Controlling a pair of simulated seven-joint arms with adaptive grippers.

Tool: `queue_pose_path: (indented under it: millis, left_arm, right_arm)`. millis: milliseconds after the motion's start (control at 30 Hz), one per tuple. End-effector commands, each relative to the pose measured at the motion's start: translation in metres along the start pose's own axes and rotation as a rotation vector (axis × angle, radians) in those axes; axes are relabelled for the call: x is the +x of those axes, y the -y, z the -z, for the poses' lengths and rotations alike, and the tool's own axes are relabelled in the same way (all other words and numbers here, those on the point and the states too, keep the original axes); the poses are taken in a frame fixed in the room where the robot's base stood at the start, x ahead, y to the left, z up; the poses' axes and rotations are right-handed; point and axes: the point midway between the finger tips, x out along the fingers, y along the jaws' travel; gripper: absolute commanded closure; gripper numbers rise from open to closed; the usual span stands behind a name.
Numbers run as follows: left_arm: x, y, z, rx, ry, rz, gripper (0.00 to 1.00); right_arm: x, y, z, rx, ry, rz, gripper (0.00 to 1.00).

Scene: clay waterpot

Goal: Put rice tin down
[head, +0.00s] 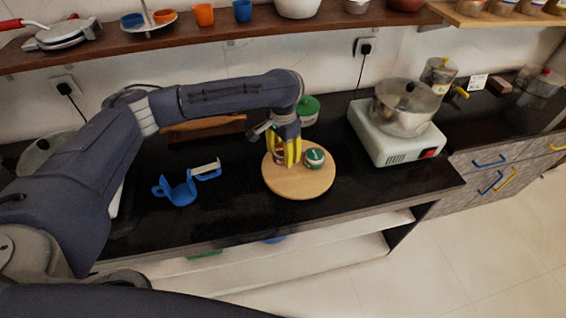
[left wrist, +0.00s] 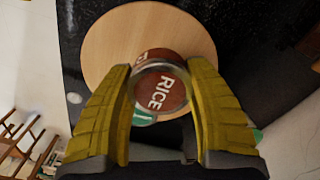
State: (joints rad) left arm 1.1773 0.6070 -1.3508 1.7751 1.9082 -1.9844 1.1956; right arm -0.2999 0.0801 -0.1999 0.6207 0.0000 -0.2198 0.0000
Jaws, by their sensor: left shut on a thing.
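My left gripper (head: 285,158) is over the round wooden board (head: 300,190), its yellow fingers pointing down and shut on the rice tin (head: 279,157). In the left wrist view the tin's dark red lid with "RICE" on it (left wrist: 163,92) sits between the two fingers (left wrist: 160,105). The tin is at the board's upper left part; I cannot tell whether its base touches the board. A green-and-white tin (head: 314,158) stands on the board just right of the gripper. My right gripper is not in view.
A blue object (head: 178,190) stands left of the board. A green-lidded container (head: 308,110) is behind it. A pot (head: 406,106) sits on a white stove (head: 385,140) to the right. The board's front part is clear, and the black counter's front edge lies below it.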

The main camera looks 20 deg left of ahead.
Motion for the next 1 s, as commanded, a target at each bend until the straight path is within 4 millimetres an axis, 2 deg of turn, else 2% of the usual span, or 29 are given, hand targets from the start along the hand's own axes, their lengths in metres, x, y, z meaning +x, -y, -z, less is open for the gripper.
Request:
queue_pose_path:
  millis: [367, 633, 1000]
  left_arm:
    - [0.017, 0.000, 0.000, 0.000, 0.000, -0.001, 0.86]
    - [0.046, -0.001, 0.000, -0.001, 0.001, -0.002, 0.86]
    - [0.050, 0.000, 0.000, 0.000, -0.001, 0.000, 0.86]
  right_arm:
    - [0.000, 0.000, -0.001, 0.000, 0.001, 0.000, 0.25]
    - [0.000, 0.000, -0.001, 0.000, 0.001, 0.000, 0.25]
    - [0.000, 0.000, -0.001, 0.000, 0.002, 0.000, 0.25]
